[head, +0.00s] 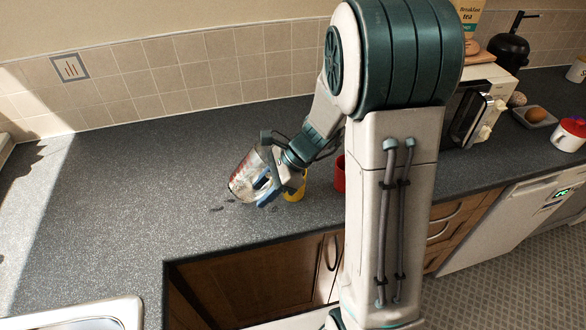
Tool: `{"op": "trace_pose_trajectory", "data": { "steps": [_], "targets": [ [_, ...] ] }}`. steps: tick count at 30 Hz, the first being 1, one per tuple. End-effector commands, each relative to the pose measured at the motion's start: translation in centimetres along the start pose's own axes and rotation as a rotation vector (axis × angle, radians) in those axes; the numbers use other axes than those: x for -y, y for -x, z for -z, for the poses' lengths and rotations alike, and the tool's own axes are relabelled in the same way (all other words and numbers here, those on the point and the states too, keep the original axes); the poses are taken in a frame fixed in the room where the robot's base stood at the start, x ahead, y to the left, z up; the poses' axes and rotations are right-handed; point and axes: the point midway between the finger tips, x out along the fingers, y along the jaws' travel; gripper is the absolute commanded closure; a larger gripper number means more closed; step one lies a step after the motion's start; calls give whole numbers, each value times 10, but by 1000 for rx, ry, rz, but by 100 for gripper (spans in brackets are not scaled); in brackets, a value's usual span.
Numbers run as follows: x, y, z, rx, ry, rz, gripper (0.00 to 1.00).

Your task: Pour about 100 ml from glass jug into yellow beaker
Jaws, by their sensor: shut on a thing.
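The glass jug (240,181) is clear with red markings on its side. My gripper (264,186) is shut on it from the right, and the jug looks tilted. Whether its base touches the counter is hard to tell. The yellow beaker (296,192) stands on the counter just right of the jug, largely hidden behind my gripper. Its rim and contents do not show clearly. The liquid level in the jug cannot be read, and no stream is visible.
A red object (339,174) stands right of the beaker, partly behind my arm. Small dark marks (217,209) lie left of the jug. The grey counter (130,190) is clear on the left.

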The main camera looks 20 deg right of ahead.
Motion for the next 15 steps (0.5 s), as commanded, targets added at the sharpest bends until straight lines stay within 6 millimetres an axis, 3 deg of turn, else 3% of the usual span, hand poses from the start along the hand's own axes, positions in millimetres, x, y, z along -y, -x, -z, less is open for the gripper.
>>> {"op": "trace_pose_trajectory", "data": {
  "steps": [15],
  "targets": [
    [0,-24,-8,-283,7,-3,100]
  ]
}}
